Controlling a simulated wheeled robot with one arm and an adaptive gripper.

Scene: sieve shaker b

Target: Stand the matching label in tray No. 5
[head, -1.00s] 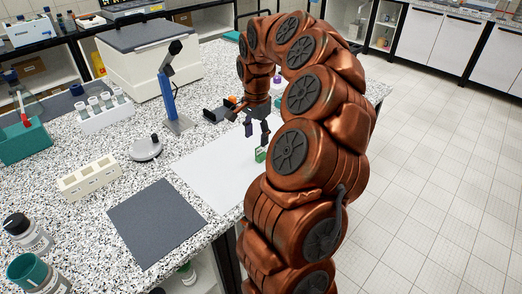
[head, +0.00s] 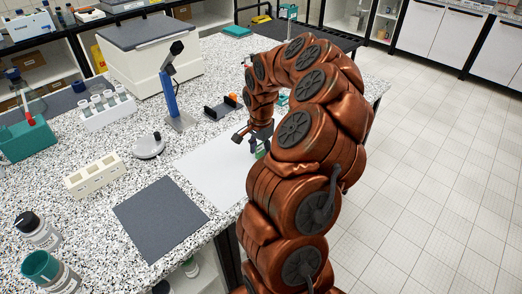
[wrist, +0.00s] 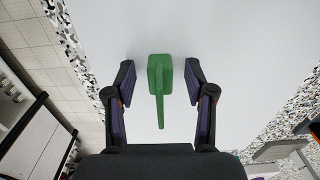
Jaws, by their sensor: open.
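A small green label-like piece (wrist: 159,78), with a block-like head and a thin stem, is on the white sheet (wrist: 230,40). My gripper (wrist: 158,72) is open, with one finger on each side of the green piece and a gap on both sides. My gripper also shows low over the sheet in the head view (head: 257,147). No number or writing is legible, so I cannot tell which holder is tray No. 5.
A cream block with several openings (head: 95,178) stands on the speckled bench, left of the dark grey mat (head: 160,217). A round white device (head: 148,146), a blue stand (head: 171,100) and a rack of tubes (head: 108,112) stand farther back. My arm hides the sheet's right part.

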